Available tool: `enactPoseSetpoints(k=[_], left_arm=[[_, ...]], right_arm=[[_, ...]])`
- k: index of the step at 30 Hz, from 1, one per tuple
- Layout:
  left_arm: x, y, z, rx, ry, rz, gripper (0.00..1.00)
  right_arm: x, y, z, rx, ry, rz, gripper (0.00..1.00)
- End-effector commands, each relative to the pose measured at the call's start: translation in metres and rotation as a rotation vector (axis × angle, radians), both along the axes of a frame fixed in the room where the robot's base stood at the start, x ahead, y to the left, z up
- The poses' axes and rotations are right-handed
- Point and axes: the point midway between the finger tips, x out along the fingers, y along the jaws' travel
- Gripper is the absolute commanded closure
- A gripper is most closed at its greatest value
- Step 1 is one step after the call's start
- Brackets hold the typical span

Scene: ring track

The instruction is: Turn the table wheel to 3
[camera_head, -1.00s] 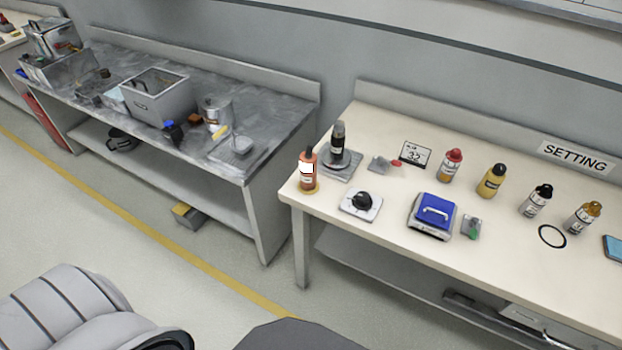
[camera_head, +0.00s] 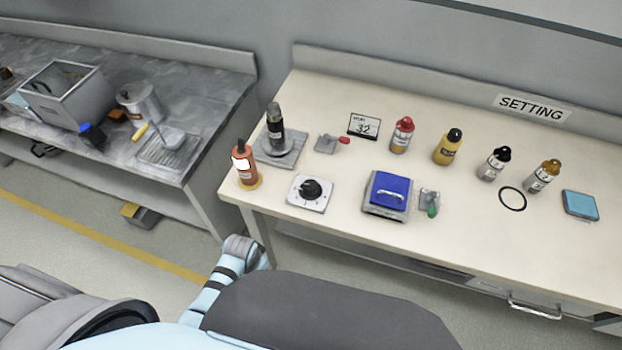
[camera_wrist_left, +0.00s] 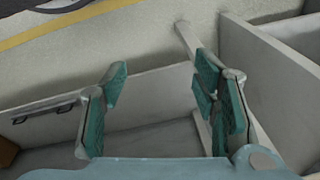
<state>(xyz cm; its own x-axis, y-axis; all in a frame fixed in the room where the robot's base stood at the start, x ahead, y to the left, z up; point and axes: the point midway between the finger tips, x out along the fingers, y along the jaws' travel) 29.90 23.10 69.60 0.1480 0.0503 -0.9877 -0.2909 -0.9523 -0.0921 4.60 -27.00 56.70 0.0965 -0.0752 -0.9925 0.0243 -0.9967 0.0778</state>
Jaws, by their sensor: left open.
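A square white plate with a round black knob (camera_head: 312,190) and small marks around it lies near the front left of the cream table (camera_head: 480,235). The marks are too small to read surely. Behind it, a grey square base carries a round disc with a dark upright cylinder (camera_head: 276,128). A small card (camera_head: 364,126) reads what looks like 32. In the left wrist view my left gripper (camera_wrist_left: 160,76) is open and empty, its teal pads apart, over floor and a shelf. It touches none of these things. My right gripper is not in view.
An orange bottle (camera_head: 244,165) stands left of the knob, and a blue-topped box (camera_head: 388,195) with a handle sits right of it. Several bottles stand behind and to the right. A grey bench (camera_head: 205,150) is to the left.

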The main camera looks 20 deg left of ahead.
Motion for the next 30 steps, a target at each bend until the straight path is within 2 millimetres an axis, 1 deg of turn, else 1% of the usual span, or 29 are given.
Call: enactPoseSetpoints(k=[1, 2, 3, 5, 6, 7, 11, 12, 14, 15, 17, 18, 21, 23, 25, 26, 28, 29, 30], left_arm=[[0.023, -0.004, 0.026, 0.001, -0.014, -0.028, 0.45], [0.034, -0.006, 0.043, 0.003, -0.017, -0.048, 0.45], [0.047, -0.009, 0.066, 0.006, -0.019, -0.074, 0.45], [0.063, -0.013, 0.1, 0.008, -0.021, -0.116, 0.45], [0.075, -0.017, 0.122, 0.009, -0.019, -0.153, 0.45], [0.085, -0.021, 0.136, 0.008, -0.012, -0.187, 0.45], [0.125, -0.041, 0.167, 0.002, 0.035, -0.336, 0.45], [0.138, -0.048, 0.179, 0.0, 0.048, -0.39, 0.45], [0.157, -0.058, 0.198, 0.0, 0.069, -0.473, 0.45], [0.168, -0.065, 0.212, -0.001, 0.083, -0.531, 0.45], [0.183, -0.075, 0.235, 0.0, 0.101, -0.616, 0.45], [0.191, -0.082, 0.25, 0.002, 0.114, -0.67, 0.45], [0.205, -0.094, 0.283, 0.011, 0.141, -0.787, 0.45], [0.21, -0.098, 0.296, 0.016, 0.152, -0.834, 0.45], [0.211, -0.1, 0.299, 0.017, 0.162, -0.861, 0.45], [0.211, -0.101, 0.296, 0.017, 0.163, -0.865, 0.45], [0.211, -0.1, 0.283, 0.017, 0.164, -0.864, 0.45], [0.21, -0.1, 0.276, 0.017, 0.166, -0.864, 0.45], [0.21, -0.1, 0.265, 0.017, 0.166, -0.863, 0.45]], right_arm=[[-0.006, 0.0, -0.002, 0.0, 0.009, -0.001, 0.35], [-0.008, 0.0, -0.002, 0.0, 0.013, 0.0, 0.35], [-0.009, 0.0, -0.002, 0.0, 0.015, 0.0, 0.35], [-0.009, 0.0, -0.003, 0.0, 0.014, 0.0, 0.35], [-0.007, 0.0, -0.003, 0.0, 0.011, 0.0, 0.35], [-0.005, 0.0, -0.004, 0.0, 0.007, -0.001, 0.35], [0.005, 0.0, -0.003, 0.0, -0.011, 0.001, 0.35], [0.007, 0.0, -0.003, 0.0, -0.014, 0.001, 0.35], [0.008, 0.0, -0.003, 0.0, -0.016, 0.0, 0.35], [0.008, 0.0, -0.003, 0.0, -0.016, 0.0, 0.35], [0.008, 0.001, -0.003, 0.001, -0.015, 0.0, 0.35], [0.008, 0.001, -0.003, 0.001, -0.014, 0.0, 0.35], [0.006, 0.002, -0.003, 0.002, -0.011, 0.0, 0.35], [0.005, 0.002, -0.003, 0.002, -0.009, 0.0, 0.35], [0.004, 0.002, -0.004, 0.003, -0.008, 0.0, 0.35], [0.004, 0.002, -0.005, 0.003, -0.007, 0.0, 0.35], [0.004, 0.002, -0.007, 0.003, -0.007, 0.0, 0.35], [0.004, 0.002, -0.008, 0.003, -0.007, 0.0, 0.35], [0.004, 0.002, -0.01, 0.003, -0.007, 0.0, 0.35]])
